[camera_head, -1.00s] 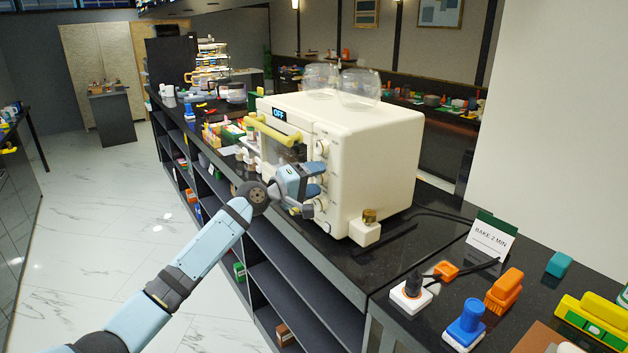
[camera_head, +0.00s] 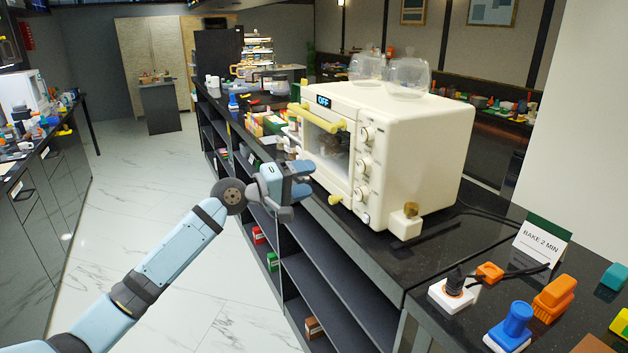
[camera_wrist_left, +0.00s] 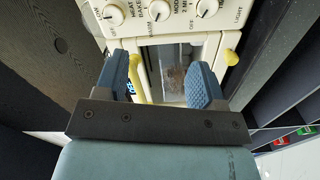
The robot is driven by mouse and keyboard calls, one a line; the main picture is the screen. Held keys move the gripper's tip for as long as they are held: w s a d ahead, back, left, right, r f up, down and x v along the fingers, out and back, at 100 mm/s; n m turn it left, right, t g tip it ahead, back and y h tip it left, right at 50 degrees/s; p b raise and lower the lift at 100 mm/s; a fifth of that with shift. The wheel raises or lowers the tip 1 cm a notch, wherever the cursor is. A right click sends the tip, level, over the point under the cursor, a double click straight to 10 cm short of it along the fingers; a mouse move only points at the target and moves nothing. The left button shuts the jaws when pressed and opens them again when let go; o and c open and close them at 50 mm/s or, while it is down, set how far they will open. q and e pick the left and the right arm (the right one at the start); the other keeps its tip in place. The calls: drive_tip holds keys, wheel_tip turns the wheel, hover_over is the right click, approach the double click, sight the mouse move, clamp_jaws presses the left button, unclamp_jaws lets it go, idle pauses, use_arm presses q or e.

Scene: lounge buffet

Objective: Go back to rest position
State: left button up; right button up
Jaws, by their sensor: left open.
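My left gripper (camera_head: 301,179) is in front of the cream toaster oven (camera_head: 425,130), near the lower part of its door. Its fingers are apart and nothing is between them. In the left wrist view the open fingers (camera_wrist_left: 170,82) frame part of the oven's front, with the knobs (camera_wrist_left: 158,10) at the top. The oven's door looks shut, with a yellow handle (camera_head: 323,117) across its top, and the display (camera_head: 323,100) reads OFF. I see no gap large enough to tell contact, but the fingers appear apart from the door. My right gripper is not in view.
The oven stands on a black counter (camera_head: 390,262) with open shelves below. A "BAKE 2 MIN" sign (camera_head: 541,243), a white socket block with a black plug (camera_head: 453,289) and a blue knobbed object (camera_head: 512,325) stand at the right. Pale marble floor (camera_head: 150,225) is free at the left.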

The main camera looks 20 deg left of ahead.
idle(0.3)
use_arm(q)
drive_tip(key=s+d+f+m+y+p, duration=0.15)
drive_tip(key=s+f, duration=0.25)
drive_tip(key=f, duration=0.4)
drive_tip(key=s+d+f+m+g+y+b, duration=0.1)
drive_tip(key=s+d+f, duration=0.2)
drive_tip(key=f, duration=0.4)
drive_tip(key=s+d+f+m+y+p, duration=0.15)
drive_tip(key=s+f, duration=0.25)
drive_tip(key=f, duration=0.4)
drive_tip(key=s+d+f+m+y, duration=0.1)
drive_tip(key=s+d+f+m, duration=0.1)
drive_tip(key=s+f, duration=0.3)
drive_tip(key=s+d+f+m+g+y, duration=0.1)
drive_tip(key=s+f, duration=0.4)
drive_tip(key=s, duration=0.6)
drive_tip(key=s+d+f+m+g+y, duration=0.1)
drive_tip(key=s+d+f+m, duration=0.1)
drive_tip(key=s+f, duration=0.4)
drive_tip(key=s+m+p, duration=0.1)
drive_tip(key=s, duration=0.2)
drive_tip(key=shift+d+y, duration=0.35)
drive_tip(key=shift+y, duration=0.05)
drive_tip(key=shift+f, duration=0.1)
